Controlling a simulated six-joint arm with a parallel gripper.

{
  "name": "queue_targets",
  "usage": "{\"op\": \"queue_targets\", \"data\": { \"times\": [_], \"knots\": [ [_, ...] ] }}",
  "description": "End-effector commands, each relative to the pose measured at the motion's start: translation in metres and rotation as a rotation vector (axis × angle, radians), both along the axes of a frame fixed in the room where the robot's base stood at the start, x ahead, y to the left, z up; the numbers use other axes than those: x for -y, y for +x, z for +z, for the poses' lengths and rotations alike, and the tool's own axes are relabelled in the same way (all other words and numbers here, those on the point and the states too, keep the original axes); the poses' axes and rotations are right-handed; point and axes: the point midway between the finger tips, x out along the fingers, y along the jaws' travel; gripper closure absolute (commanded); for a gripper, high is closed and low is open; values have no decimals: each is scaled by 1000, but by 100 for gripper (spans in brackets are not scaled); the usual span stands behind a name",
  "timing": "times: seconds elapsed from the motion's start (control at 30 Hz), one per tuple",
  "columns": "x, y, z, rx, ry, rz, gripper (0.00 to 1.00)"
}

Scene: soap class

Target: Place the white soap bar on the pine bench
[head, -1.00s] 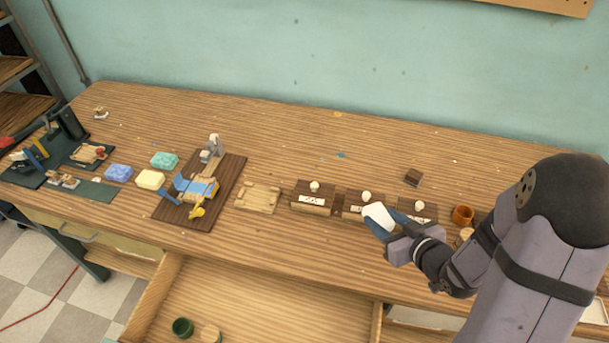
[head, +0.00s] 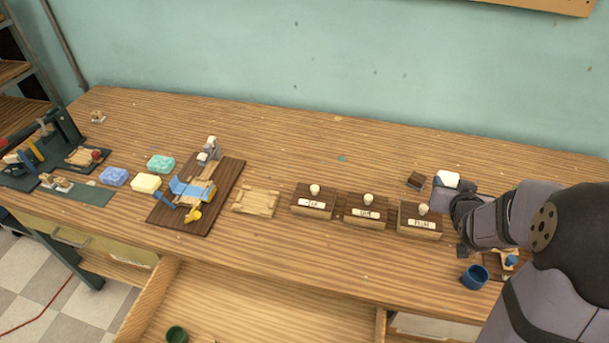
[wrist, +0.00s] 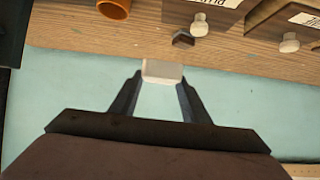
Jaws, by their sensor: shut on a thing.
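The white soap bar (head: 448,178) is held in my gripper (head: 446,184), above the right part of the table, just right of a small dark block. In the wrist view the bar (wrist: 162,72) sits between the two fingertips of my gripper (wrist: 162,79). A small pale pine-coloured board (head: 256,202) with raised bits lies flat left of the labelled boxes, well to the left of my gripper. The large wood-grain tabletop (head: 300,135) is under everything. I cannot tell for certain which of these two is the pine bench.
Three dark labelled boxes with white knobs (head: 367,210) stand in a row. A small dark block (head: 415,180) lies behind them. A blue cup (head: 474,278) stands at the front right. Blue, green and yellow bars (head: 146,183) lie left. The back middle is clear.

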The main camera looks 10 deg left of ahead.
Motion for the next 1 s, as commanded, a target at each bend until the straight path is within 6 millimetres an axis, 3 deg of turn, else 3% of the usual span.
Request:
{"op": "queue_targets", "data": {
  "times": [0.1, 0.3, 0.77, 0.87, 1.0],
  "knots": [
    [-19, 35, 13, 4, 2, -13, 82],
    [-47, 69, 24, 2, 1, -40, 82],
    [-115, 111, 34, 3, 1, -78, 82],
    [-138, 118, 34, 2, 1, -82, 82],
    [-187, 126, 30, 2, 0, -83, 82]
  ]
}}
